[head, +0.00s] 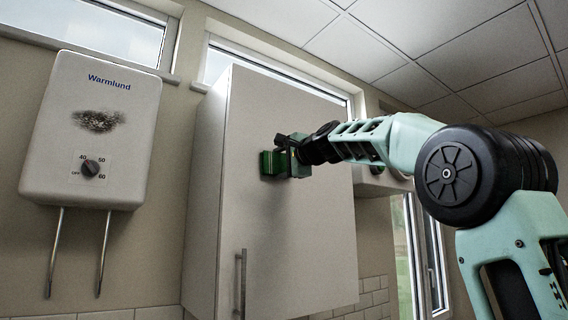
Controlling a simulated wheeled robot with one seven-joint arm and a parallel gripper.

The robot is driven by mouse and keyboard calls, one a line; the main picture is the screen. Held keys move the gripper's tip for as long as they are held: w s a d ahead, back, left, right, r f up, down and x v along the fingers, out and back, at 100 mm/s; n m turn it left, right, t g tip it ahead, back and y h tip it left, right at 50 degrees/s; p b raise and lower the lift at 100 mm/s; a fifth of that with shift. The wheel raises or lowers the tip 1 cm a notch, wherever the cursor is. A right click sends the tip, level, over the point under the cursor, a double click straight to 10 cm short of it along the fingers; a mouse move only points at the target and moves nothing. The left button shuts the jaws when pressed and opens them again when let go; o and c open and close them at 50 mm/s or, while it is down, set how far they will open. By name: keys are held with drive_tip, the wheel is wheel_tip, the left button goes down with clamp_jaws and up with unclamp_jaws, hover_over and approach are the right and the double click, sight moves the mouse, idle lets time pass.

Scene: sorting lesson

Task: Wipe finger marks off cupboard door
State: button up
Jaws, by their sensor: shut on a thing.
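The cupboard door (290,240) is a tall pale panel in the middle of the head view, with a vertical bar handle (240,285) at its lower left. My gripper (283,158) is at the upper middle of the door and is shut on a green block-like thing (268,163), perhaps a sponge. The green thing is at or very close to the door face; I cannot tell if it touches. A dark smudge or shadow shows on the door just below it. I cannot make out clear finger marks.
A white water heater (90,130) labelled Warmlund, with a dark smudge and a dial (91,168), hangs on the wall at left. Two pipes run down from it. Windows (115,28) lie above. Another cupboard (378,182) is behind my arm.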

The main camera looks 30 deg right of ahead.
drive_tip(key=shift+a+f, duration=0.15)
drive_tip(key=shift+s+f+b, duration=0.1)
drive_tip(key=shift+s+b, duration=0.05)
drive_tip(key=shift+b, duration=0.15)
drive_tip(key=shift+s+r+b, duration=0.2)
drive_tip(key=shift+s+b, duration=1)
drive_tip(key=shift+s, duration=1.55)
drive_tip(key=shift+s+d+b, duration=0.2)
drive_tip(key=shift+s+b, duration=0.4)
drive_tip(key=shift+s, duration=0.85)
